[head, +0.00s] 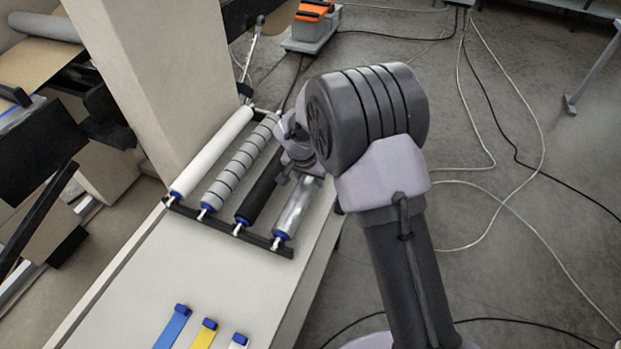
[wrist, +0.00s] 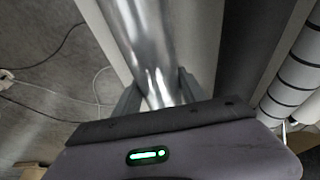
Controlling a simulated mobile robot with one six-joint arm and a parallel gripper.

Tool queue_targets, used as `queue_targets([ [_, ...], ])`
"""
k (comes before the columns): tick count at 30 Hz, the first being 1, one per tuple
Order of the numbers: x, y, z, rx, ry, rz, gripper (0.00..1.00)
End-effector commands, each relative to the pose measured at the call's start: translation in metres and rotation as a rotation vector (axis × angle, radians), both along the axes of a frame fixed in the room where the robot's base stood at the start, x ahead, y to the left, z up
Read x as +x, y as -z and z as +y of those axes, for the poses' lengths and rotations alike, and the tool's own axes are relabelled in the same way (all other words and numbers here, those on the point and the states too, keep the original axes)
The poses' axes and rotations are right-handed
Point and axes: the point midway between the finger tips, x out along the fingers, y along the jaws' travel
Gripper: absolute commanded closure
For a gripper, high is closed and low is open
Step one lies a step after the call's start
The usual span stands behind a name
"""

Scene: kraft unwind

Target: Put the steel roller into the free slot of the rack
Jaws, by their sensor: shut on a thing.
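The steel roller (head: 294,207) is shiny metal with a blue end. In the head view it lies along the rightmost place of the rack (head: 262,242), its near end at the rack's front bar. I cannot tell whether it is fully seated. My gripper (head: 304,174) is over the roller, partly hidden behind my arm. In the wrist view my gripper (wrist: 158,95) has one finger on each side of the steel roller (wrist: 143,40) and is shut on it. The roller's far end is hidden in the head view.
A white roller (head: 212,150), a grey striped roller (head: 238,165) and a black roller (head: 261,188) lie left of it in the rack. A beige column (head: 150,75) stands close on the left. Cables (head: 490,160) cross the floor.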

Motion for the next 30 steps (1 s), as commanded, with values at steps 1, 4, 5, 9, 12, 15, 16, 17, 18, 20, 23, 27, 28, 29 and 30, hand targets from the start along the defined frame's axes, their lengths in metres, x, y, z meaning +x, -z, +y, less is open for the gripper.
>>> queue_targets([
  [1,0.001,0.0,0.0,0.001,0.0,-0.001,1.0],
  [4,0.0,-0.001,0.0,0.001,0.0,-0.001,1.0],
  [5,0.0,-0.001,0.0,0.001,0.0,-0.001,1.0],
  [9,0.0,-0.001,0.0,0.001,0.0,-0.001,0.36],
  [12,0.0,0.0,0.0,0.001,0.0,-0.001,0.26],
  [15,0.0,0.0,0.0,0.0,0.0,0.0,0.26],
  [16,0.0,0.0,0.0,0.0,0.0,0.0,0.26],
  [17,0.0,0.0,0.0,0.0,0.0,0.0,0.26],
  [18,-0.001,0.001,0.0,0.0,0.0,0.002,0.26],
  [20,-0.001,-0.001,0.0,-0.001,0.0,0.001,0.26],
  [23,-0.003,-0.014,0.002,0.0,-0.001,0.0,0.26],
  [27,-0.013,-0.053,0.006,0.001,-0.002,-0.002,0.26],
  [28,-0.016,-0.062,0.007,0.002,-0.001,-0.003,0.26],
  [29,-0.019,-0.072,0.007,0.001,-0.001,-0.003,0.26],
  [30,-0.022,-0.085,0.009,0.002,-0.001,-0.003,0.26],
])
